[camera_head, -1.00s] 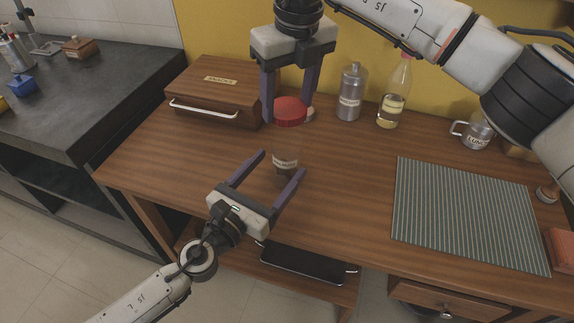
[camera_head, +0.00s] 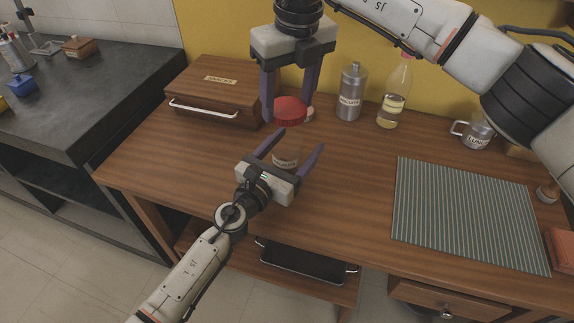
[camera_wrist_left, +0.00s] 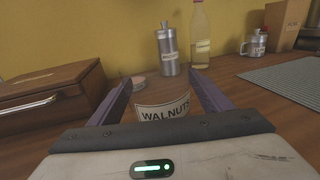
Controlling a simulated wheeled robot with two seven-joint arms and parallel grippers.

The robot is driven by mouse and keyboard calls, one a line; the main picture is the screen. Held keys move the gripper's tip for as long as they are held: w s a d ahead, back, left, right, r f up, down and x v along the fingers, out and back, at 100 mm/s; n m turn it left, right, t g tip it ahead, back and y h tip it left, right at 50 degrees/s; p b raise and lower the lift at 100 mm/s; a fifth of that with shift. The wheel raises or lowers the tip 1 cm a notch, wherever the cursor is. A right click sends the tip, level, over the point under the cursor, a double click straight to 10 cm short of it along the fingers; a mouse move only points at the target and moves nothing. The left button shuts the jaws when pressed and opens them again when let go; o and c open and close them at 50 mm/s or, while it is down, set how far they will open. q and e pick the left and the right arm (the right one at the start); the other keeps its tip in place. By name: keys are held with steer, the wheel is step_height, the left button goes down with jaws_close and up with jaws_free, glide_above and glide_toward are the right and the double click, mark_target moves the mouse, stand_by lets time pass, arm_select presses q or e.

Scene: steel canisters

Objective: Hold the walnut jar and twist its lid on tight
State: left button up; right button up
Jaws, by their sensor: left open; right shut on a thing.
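The walnut jar (camera_head: 286,161) is clear, with a white label, and looks upright. The left wrist view shows its WALNUTS label (camera_wrist_left: 163,110) close up, between my left fingers. The red lid (camera_head: 290,111) lies over the jar in the head view. My left gripper (camera_head: 301,138) is open, with a finger on each side of the jar. Its palm hides the jar's lower part.
Behind stand a steel canister (camera_head: 351,92), a bottle (camera_head: 394,94) and a mug (camera_head: 474,133). A wooden box (camera_head: 213,92) is at the back left. A striped mat (camera_head: 465,213) covers the right of the table.

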mark_target(288, 131)
arm_select(q)
steer(key=c, duration=1.6)
arm_select(e)
steer(key=shift+f, duration=2.45)
steer(key=shift+f, duration=0.1)
steer(key=shift+f, duration=0.8)
steer(key=shift+f, duration=0.55)
